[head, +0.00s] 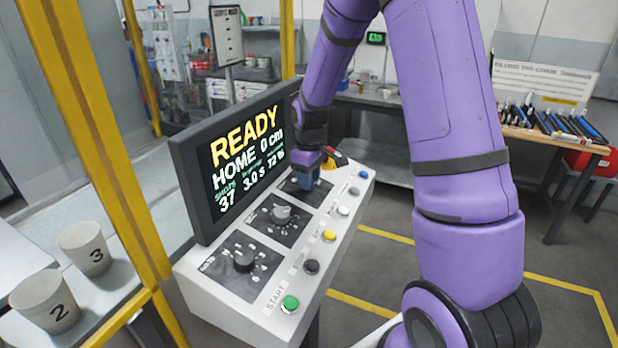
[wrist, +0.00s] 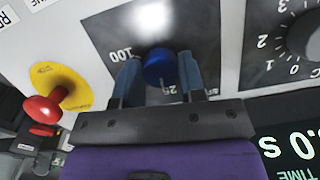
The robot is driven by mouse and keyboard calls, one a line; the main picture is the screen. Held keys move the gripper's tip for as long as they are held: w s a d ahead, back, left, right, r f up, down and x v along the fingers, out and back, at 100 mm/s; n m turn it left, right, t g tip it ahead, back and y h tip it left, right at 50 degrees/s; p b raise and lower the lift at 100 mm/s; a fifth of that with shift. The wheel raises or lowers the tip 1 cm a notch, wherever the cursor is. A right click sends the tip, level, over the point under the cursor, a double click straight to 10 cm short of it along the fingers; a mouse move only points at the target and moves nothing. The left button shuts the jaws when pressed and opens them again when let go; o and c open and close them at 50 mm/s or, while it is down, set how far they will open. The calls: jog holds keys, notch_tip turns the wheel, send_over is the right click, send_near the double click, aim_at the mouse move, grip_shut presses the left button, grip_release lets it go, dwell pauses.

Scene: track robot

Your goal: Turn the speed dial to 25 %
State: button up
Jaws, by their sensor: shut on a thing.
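The blue speed dial (wrist: 159,67) sits on a dark plate marked 100 and 25 in the wrist view. My gripper (wrist: 158,70) is shut on it, one blue finger on each side. A small pale mark shows on the dial's lower edge, but its exact setting is hard to read. In the head view my gripper (head: 306,180) reaches down at the far end of the white console (head: 330,255) and hides the dial. The screen (head: 243,155) reads READY, HOME 0 cm, SHOTS 37, 3.0 s and 72 %.
A red stop button (wrist: 42,109) on a yellow disc stands close beside my gripper. Two other dials, a grey one (head: 281,214) and a black one (head: 244,260), share the console. A row of buttons, with a green START button (head: 290,303), lines its right edge.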

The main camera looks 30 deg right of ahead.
jog(key=shift+n, duration=0.6)
jog(key=o, duration=0.9)
notch_tip(320, 180, up, 11)
jog(key=shift+f, duration=0.1)
dwell(0.5)
jog(key=s+a+r+m+t, duration=0.1)
jog(key=s+a+r+m, duration=0.1)
jog(key=s+r, duration=0.45)
jog(key=s+a+r+m+t, duration=0.1)
jog(key=s+a+r+t, duration=0.15)
jog(key=s+r, duration=0.4)
jog(key=s+a+m, duration=0.1)
jog(key=s, duration=0.4)
jog(key=s+a+r+m+t, duration=0.1)
jog(key=s, duration=0.4)
jog(key=s+a+m+t, duration=0.1)
jog(key=s, duration=0.4)
jog(key=shift+s+r+m, duration=0.35)
jog(key=shift+m, duration=0.05)
